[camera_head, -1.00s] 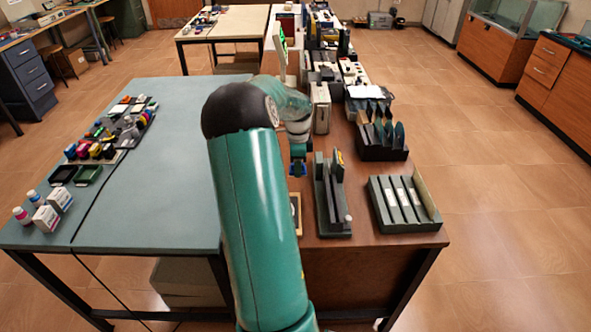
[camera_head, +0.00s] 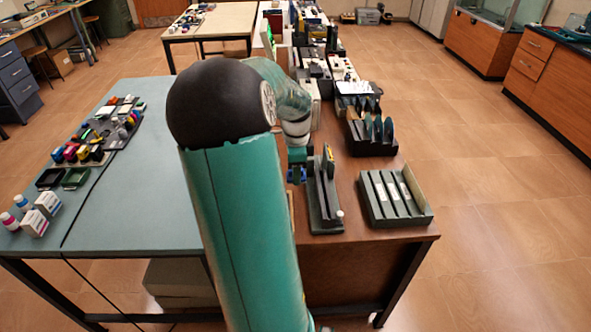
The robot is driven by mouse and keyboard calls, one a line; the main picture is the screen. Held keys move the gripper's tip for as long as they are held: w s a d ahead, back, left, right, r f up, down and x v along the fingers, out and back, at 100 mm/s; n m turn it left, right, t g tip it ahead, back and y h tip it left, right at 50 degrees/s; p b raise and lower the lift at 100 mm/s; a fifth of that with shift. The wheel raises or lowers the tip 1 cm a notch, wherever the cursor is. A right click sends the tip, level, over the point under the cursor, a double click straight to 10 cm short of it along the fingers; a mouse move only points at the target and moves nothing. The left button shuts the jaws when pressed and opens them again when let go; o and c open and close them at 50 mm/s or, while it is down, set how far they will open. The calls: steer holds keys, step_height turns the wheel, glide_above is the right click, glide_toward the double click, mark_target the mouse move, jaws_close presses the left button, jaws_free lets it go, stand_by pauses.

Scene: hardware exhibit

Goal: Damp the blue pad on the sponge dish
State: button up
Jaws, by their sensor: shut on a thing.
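My gripper (camera_head: 297,180) hangs over the left edge of the brown bench, just left of a dark upright rack. A small patch of blue shows at its tip; I take it to be the blue pad, though it is too small to make out clearly. The gripper is shut on it. My arm covers much of the bench near it. I cannot pick out the sponge dish with certainty.
The dark rack (camera_head: 325,200) stands close to the gripper's right. A grey-green slotted tray (camera_head: 396,198) and a dark holder with upright discs (camera_head: 371,135) are farther right. Bottles and boxes (camera_head: 36,220) stand at the left table's front. The middle of that table (camera_head: 140,165) is clear.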

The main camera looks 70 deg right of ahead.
steer(key=shift+c, duration=1.3)
steer(key=shift+w+d, duration=0.2)
steer(key=w+d+f, duration=0.2)
steer(key=w+d, duration=0.1)
steer(key=w, duration=0.6)
steer(key=w+d+f, duration=0.2)
steer(key=w+d, duration=0.1)
steer(key=w, duration=0.6)
steer(key=shift+d+f, duration=0.1)
steer(key=shift+f, duration=2.95)
steer(key=shift+f, duration=0.65)
steer(key=shift+r, duration=3.6)
steer(key=shift+w, duration=0.1)
